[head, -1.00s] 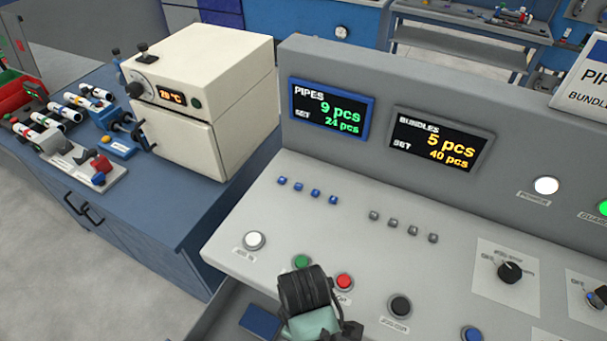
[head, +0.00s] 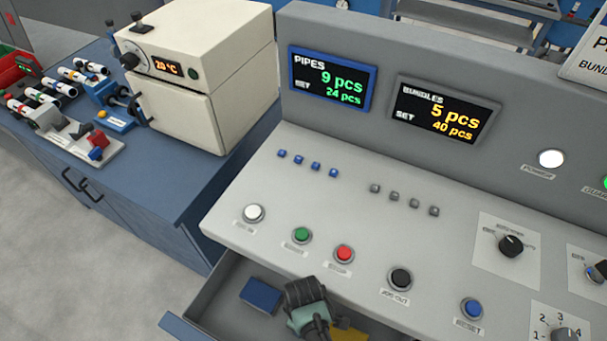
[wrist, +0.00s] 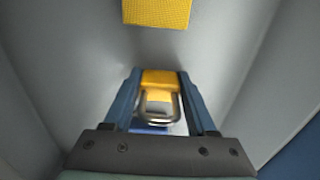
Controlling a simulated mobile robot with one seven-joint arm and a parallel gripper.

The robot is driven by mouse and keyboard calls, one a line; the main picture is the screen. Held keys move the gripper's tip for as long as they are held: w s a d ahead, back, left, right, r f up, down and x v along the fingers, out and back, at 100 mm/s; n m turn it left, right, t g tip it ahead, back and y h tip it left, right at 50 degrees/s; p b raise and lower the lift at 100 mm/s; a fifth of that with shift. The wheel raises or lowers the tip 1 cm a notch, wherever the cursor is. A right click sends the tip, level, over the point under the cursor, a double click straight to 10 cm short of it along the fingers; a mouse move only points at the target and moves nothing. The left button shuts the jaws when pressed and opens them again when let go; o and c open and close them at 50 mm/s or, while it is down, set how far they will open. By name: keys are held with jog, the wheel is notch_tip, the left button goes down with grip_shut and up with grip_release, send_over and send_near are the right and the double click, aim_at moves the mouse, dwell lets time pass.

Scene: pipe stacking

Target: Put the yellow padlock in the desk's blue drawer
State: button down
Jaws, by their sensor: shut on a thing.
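The yellow padlock (wrist: 161,78) is between the blue fingers of my gripper (wrist: 160,74) in the wrist view, with its metal shackle towards the wrist. My gripper is shut on it. The desk's blue-fronted drawer (head: 222,297) is pulled open below the console in the head view, with a grey inside. My gripper's dark wrist and green body are over the drawer opening there, and its fingertips are hidden. The wrist view shows grey drawer walls (wrist: 235,70) around the gripper. I cannot tell whether the padlock touches the drawer floor.
A dark blue block (head: 261,295) lies in the drawer left of my gripper. A yellow textured item (wrist: 157,12) is ahead in the wrist view. The console (head: 400,225) with its buttons overhangs the drawer's back. A cream oven (head: 195,80) stands on the side bench.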

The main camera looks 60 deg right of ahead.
jog(key=shift+f, duration=0.2)
jog(key=shift+c, duration=2.4)
grip_release()
notch_tip(320, 180, up, 12)
jog(key=p, duration=0.1)
jog(key=shift+r+p, duration=0.25)
jog(key=shift+p, duration=0.05)
jog(key=shift+s, duration=0.1)
